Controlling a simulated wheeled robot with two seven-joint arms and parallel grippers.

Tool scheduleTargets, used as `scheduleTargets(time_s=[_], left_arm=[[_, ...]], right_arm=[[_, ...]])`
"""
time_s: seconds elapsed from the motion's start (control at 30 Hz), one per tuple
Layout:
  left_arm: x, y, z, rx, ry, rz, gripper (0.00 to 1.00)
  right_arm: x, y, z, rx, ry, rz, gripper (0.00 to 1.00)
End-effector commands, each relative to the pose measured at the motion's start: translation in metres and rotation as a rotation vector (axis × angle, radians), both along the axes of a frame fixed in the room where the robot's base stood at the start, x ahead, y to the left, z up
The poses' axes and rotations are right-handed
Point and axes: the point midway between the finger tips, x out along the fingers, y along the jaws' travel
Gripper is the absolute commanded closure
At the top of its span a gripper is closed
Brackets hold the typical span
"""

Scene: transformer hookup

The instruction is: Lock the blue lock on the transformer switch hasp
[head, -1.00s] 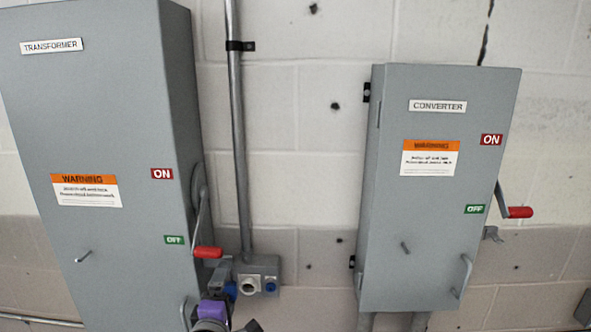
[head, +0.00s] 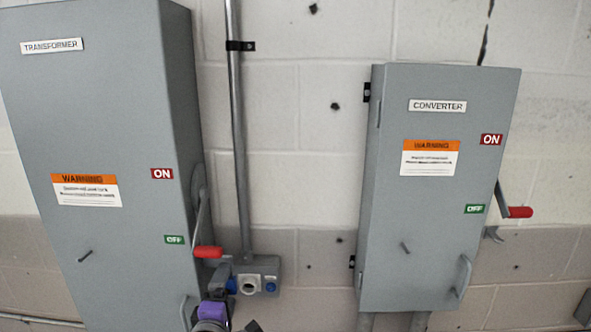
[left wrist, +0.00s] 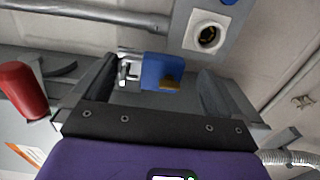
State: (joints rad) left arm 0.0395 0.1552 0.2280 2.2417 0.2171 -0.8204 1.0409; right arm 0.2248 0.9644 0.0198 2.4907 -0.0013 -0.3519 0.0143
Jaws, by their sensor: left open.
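The blue lock (left wrist: 158,72) sits between the two open fingers of my left gripper (left wrist: 155,90) in the left wrist view. The fingers stand apart from it on both sides. Its metal shackle (left wrist: 128,68) is at the hasp on its left side, and a brass part shows on its near edge. Whether the shackle is closed cannot be told. In the head view the lock (head: 231,285) is partly hidden by my left gripper (head: 222,280), below the red handle (head: 208,252) of the transformer switch box (head: 110,130). My right gripper is not in view.
A grey outlet box (head: 262,268) with a white round socket (head: 248,286) is right beside the lock, with a conduit (head: 238,150) rising from it. The converter box (head: 430,220) hangs further right. The wall between is free.

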Motion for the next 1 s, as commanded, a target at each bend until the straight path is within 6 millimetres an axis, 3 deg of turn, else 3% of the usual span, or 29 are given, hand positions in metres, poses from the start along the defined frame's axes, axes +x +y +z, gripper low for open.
scheduleTargets(time_s=[1.0], left_arm=[[-0.070,0.002,0.004,0.000,-0.009,0.000,0.00]], right_arm=[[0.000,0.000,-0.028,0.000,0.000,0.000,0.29]])
